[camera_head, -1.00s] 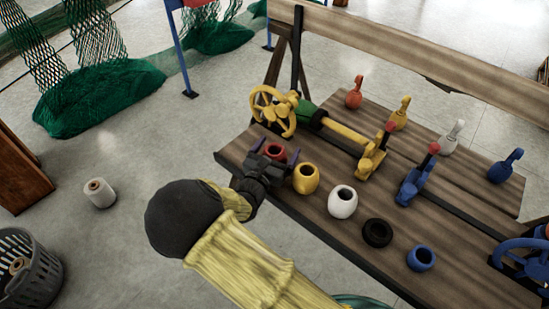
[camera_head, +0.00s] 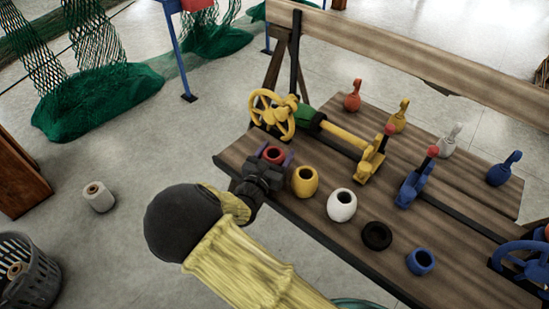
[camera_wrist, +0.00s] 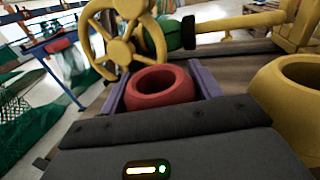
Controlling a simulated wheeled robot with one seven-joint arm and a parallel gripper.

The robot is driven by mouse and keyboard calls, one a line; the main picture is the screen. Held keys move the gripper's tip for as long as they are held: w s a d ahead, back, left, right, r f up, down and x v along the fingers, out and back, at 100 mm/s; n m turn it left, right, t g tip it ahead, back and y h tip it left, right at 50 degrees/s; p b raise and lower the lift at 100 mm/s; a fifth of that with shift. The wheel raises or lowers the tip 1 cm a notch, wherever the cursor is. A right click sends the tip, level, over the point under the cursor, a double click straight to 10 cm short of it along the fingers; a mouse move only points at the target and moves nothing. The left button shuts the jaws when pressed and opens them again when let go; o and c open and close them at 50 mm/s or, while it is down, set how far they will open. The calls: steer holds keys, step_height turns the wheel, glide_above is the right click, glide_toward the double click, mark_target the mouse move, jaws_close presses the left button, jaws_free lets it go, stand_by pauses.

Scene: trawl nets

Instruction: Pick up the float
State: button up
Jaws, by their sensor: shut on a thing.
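The red float (camera_head: 274,153), a rounded ring with a hole in its top, is at the near left corner of the wooden bench (camera_head: 325,226). My gripper (camera_head: 272,159) is shut on it, with a finger on either side. The wrist view shows the red float (camera_wrist: 161,98) upright between the purple fingers. Its underside is hidden, so I cannot tell whether it touches the bench. A yellow float (camera_head: 305,188), a white float (camera_head: 341,212), a black float (camera_head: 377,240) and a blue float (camera_head: 420,267) stand in a row along the bench's front edge.
A yellow handwheel (camera_head: 267,110) stands just behind the red float. The yellow float stands close on its right. Yellow and blue levered fittings (camera_head: 412,190) and several hooked weights (camera_head: 399,120) stand farther back. Open floor lies left of the bench.

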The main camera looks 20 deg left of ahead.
step_height(320, 180, up, 10)
steer(key=shift+p, duration=0.5)
stand_by(1.4)
